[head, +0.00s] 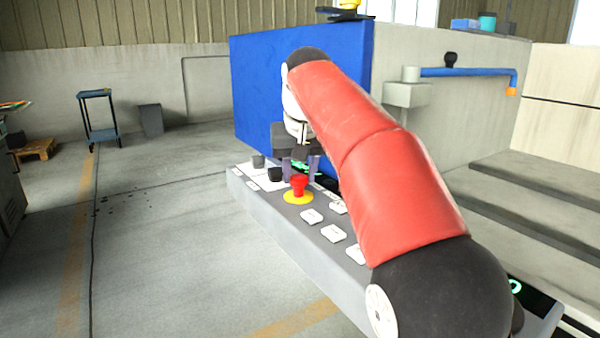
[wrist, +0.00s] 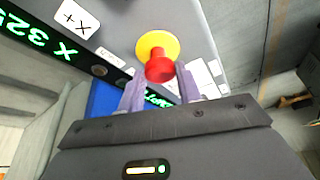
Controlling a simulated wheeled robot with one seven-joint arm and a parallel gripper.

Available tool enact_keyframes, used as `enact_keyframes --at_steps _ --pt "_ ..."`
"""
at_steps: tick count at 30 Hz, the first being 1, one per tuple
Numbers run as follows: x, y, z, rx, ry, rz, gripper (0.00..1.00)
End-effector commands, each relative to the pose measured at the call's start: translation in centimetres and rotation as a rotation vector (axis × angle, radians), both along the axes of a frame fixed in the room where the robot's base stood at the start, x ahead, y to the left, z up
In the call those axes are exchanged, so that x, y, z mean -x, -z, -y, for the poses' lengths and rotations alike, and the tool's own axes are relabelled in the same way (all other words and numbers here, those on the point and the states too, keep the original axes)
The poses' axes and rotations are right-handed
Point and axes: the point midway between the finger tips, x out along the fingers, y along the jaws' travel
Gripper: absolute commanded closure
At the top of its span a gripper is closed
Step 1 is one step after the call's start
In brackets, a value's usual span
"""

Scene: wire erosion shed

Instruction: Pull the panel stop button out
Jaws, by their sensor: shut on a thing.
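The red stop button (head: 299,185) stands on a round yellow base on the sloped grey control panel (head: 262,205). In the wrist view the red button (wrist: 159,69) is at the upper middle, with the yellow disc (wrist: 154,44) behind it. My gripper (head: 301,172) reaches down to the button from above. In the wrist view the two pale purple fingers of my gripper (wrist: 160,76) are on either side of the red cap, shut on it. The exact contact is partly hidden by the cap.
Black knobs (head: 274,174) sit left of the button, and white keys (head: 333,233) lie to its right. A green lit display (wrist: 38,35) is close by on the panel. A blue cabinet side (head: 255,95) rises behind. Open floor (head: 190,260) lies to the left.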

Motion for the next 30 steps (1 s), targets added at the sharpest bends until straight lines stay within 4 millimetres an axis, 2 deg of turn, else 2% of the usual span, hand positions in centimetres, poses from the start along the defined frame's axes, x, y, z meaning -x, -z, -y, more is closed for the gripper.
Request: enact_keyframes --at_steps 8,9,14,23,26,30 --pt "0.0 -0.7 0.0 -0.005 0.000 0.019 1.00" --pt "0.0 -0.7 0.0 -0.005 0.000 0.020 0.64" --pt "0.0 -0.6 0.0 -0.005 0.000 0.017 0.44" --pt "0.1 -0.6 0.0 -0.003 0.000 0.013 0.44" --pt "0.4 -1.6 0.1 -0.003 0.000 0.014 0.44" --pt "1.3 -3.9 0.3 -0.003 0.000 0.016 0.44"
